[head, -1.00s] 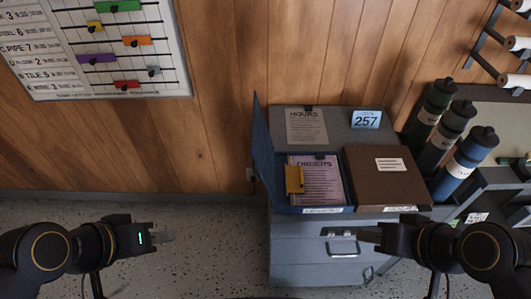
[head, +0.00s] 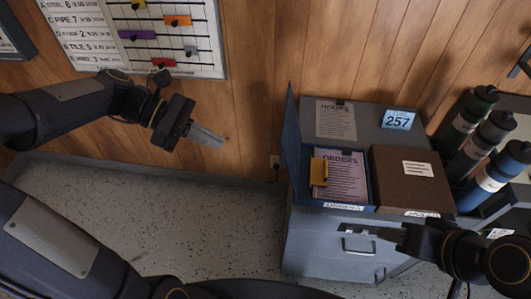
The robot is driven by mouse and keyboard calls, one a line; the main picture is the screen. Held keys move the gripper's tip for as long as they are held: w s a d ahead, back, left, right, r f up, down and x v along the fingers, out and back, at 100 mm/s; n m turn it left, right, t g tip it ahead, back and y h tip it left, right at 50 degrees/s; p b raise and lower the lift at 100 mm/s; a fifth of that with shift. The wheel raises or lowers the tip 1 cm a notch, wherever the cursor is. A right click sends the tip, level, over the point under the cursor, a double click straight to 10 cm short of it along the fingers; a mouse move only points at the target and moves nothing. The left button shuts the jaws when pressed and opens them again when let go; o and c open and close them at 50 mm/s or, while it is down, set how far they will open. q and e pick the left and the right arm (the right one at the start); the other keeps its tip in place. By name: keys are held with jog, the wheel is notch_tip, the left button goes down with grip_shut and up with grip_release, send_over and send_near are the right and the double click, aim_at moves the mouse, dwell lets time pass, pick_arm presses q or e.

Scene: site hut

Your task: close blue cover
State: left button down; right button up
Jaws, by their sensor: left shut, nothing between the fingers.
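The blue cover (head: 291,145) stands upright, open, along the left side of a blue box labelled ORDERS (head: 335,208). Inside the box lies a printed pink sheet (head: 345,178) with a yellow tag (head: 319,172) on it. My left gripper (head: 208,137) is shut and empty, raised in front of the wood wall. It is to the left of the cover and apart from it. My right gripper (head: 386,233) is low at the right, in front of the cabinet drawers, below the brown box. Its finger gap is too unclear to read.
A closed brown box (head: 405,185) sits directly right of the blue box on the grey cabinet (head: 325,245). Floor left of the cabinet is clear.

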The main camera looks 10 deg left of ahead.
aim_at(282, 163)
pick_arm(q)
jog(key=d+r+x, duration=0.1)
jog(key=r+x, duration=0.1)
jog(key=x, duration=1)
jog(key=shift+d+r, duration=0.2)
jog(key=shift+r, duration=0.05)
jog(key=shift+r+p, duration=0.1)
jog(key=shift+p, duration=0.3)
